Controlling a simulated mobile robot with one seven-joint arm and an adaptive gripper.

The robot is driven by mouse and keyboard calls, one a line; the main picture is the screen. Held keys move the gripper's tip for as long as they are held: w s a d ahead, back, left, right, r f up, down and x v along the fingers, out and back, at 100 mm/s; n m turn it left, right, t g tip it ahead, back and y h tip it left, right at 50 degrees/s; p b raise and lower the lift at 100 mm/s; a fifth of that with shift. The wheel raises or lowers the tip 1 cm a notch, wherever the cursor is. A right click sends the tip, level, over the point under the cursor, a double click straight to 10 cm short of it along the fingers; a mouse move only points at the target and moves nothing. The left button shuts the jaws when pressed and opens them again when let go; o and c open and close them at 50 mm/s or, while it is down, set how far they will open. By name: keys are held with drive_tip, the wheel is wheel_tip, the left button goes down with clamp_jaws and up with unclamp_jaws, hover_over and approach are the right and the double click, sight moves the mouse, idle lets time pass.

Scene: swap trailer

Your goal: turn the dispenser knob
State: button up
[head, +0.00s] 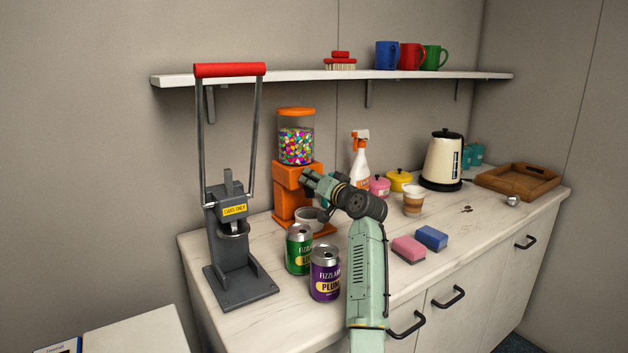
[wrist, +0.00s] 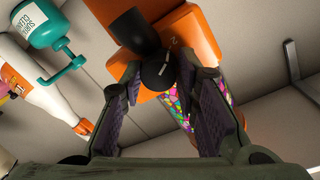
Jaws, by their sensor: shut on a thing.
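The candy dispenser (head: 290,182) stands on the counter with an orange body and lid and a clear jar (head: 296,146) full of colourful sweets. Its dark round knob (wrist: 156,76), with a pale line across its face, shows in the wrist view against the orange body. My gripper (head: 308,178) is at the front of the dispenser, and its fingers (wrist: 160,82) close on the knob from both sides in the wrist view. In the head view my gripper hides the knob. A dark spout-like tube (wrist: 135,32) sits beside the knob in the wrist view.
A pale bowl (head: 308,217) sits below the dispenser front. Two cans, green (head: 299,250) and purple (head: 325,275), stand in front. A grey can crusher (head: 234,220) is at left. A spray bottle (head: 360,160), tubs and a cup (head: 413,201) stand right.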

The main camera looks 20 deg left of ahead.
drive_tip(key=o, duration=1.2)
drive_tip(key=shift+c, duration=0.2)
drive_tip(key=v, duration=1.2)
